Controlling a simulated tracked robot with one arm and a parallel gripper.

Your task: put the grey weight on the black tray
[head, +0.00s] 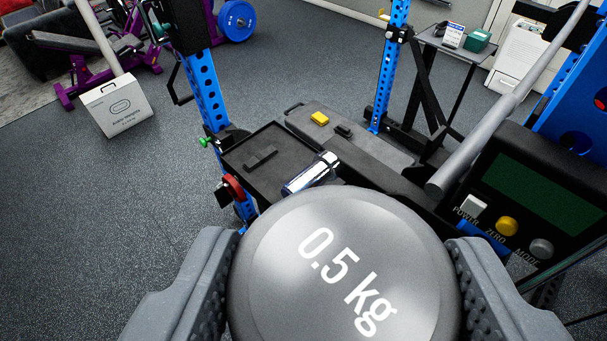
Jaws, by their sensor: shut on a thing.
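The grey weight (335,262), marked "0.5 kg", fills the bottom middle of the head view, close to the camera. My gripper (345,275) is shut on it, with one ridged finger on each side of the weight. The black tray (238,163) lies beyond the weight, a little left of the picture's middle. A small dark block (260,158) and a shiny silver cylinder (311,173) are on the tray. The weight hides what is directly behind and below it.
A blue rack upright (207,95) stands behind the tray's left side. A scale panel (530,195) and a grey bar (500,110) are at right. Floor at left is clear near a white box (117,105).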

